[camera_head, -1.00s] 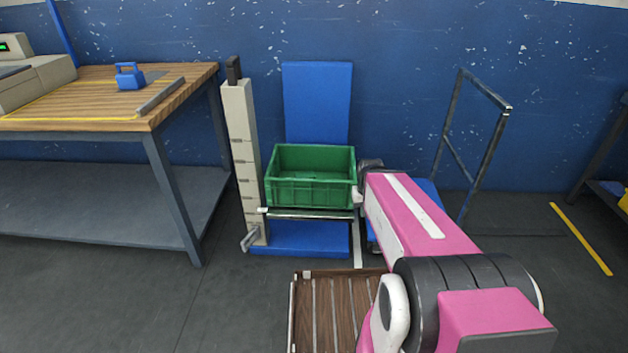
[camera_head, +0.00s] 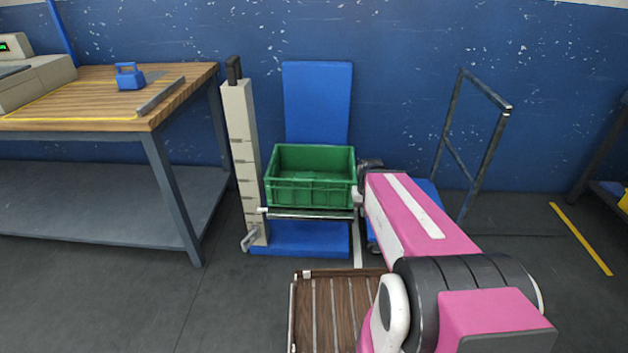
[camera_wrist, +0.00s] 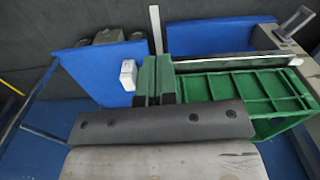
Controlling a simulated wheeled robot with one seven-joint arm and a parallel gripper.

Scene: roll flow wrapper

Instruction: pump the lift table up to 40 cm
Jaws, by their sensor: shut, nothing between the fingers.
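The lift table has a pale upright column (camera_head: 241,150) with dark marks, a blue base (camera_head: 300,238) and a blue back panel (camera_head: 318,103). Its platform (camera_head: 310,214) is low, a little above the base, and carries an empty green crate (camera_head: 310,193). A grey pedal-like lever (camera_head: 250,238) is at the column's foot; a similar grey lever shows in the wrist view (camera_wrist: 295,22). My gripper (camera_wrist: 158,62) is shut and empty, with its green fingers together beside the crate, above the floor. In the head view my arm hides the fingers. I cannot read the height marks.
A workbench (camera_head: 180,85) with a blue weight (camera_head: 130,77) stands at the left. A blue cart with a metal handle (camera_head: 485,165) is just right of the lift table. A slatted wooden thing (camera_head: 335,310) lies in front. The floor at the front left is clear.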

